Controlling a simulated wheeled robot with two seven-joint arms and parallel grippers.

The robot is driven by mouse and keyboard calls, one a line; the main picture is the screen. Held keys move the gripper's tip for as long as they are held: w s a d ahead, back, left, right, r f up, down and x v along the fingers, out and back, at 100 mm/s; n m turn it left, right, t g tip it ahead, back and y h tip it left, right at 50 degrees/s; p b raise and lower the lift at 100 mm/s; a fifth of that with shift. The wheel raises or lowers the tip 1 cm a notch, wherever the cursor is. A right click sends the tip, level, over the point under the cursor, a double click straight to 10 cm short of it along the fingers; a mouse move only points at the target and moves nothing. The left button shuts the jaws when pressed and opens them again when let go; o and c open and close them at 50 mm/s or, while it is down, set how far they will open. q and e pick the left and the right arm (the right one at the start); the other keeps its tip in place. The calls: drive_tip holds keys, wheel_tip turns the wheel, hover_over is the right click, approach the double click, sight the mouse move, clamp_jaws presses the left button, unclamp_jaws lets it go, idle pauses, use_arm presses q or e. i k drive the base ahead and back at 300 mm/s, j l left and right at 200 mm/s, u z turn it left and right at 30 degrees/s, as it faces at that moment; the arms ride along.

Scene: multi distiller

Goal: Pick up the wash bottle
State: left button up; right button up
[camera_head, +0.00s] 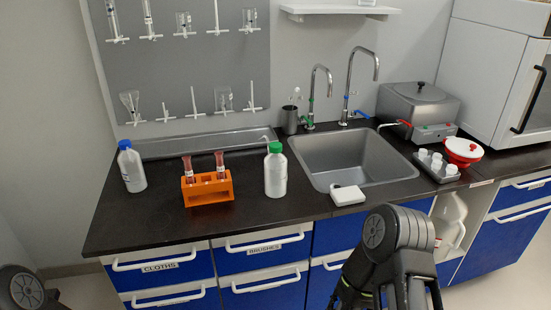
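The wash bottle (276,172) is white with a green cap and a thin spout bent to the left. It stands upright on the dark counter, just left of the sink. A second white bottle (131,168), with a blue cap, stands upright at the counter's left end. Part of my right arm shows in front of the counter at lower right, apart from the wash bottle. No fingertips can be made out there. Only a rounded dark part of my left arm shows at the lower left corner, and its gripper is out of view. Nothing touches the wash bottle.
An orange rack (208,188) with two tubes stands left of the wash bottle. A sink (352,157) with two tall taps lies right of it, and a small white block (347,195) sits at its front edge. A grey tray (436,172) with white cups is farther right.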

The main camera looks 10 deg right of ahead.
sight(276, 165)
drive_tip(key=l, duration=0.9)
drive_tip(key=i+l, duration=0.15)
drive_tip(key=l, duration=1.6)
drive_tip(key=i+l, duration=0.15)
drive_tip(key=l, duration=0.7)
drive_tip(key=u, duration=2.45)
